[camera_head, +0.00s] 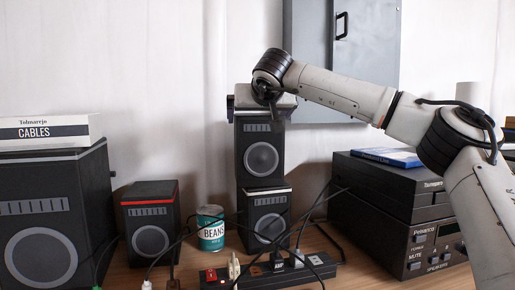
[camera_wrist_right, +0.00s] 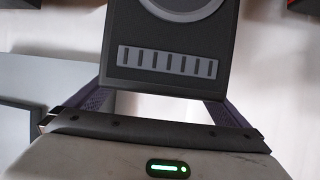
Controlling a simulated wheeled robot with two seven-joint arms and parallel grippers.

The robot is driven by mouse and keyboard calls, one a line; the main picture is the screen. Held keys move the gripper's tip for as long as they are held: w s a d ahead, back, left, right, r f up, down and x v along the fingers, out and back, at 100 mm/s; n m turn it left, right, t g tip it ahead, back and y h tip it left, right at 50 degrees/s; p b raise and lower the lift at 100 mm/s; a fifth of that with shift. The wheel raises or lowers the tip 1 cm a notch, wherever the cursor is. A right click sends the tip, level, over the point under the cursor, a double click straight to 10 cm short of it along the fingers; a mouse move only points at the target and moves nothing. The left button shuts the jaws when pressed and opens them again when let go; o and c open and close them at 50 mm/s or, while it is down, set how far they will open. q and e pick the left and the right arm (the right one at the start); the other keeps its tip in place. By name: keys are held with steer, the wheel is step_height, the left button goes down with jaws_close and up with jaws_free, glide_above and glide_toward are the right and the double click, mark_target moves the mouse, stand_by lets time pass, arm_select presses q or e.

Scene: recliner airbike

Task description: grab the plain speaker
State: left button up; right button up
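The plain speaker (camera_head: 263,150) is dark grey with a round cone and no coloured stripe. It stands upright on a white-striped speaker (camera_head: 266,218). My right gripper (camera_head: 260,108) reaches down over its top, one finger along each side. In the right wrist view the speaker (camera_wrist_right: 168,55) fills the space between the fingers (camera_wrist_right: 165,103), with no clear gap at either side, so the gripper looks shut on it. The speaker still appears to rest on the one below. My left gripper is not in view.
A red-striped speaker (camera_head: 151,225) and a beans can (camera_head: 210,229) stand to the left. A large speaker (camera_head: 55,220) carries a cables box (camera_head: 48,131). Cables and a power strip (camera_head: 270,272) lie in front. Audio units (camera_head: 400,200) stand right; a grey cabinet (camera_head: 365,50) hangs behind.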

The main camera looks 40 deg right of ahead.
steer(key=c, duration=1.4)
steer(key=shift+r, duration=0.25)
steer(key=c, duration=0.3)
steer(key=shift+r, duration=0.1)
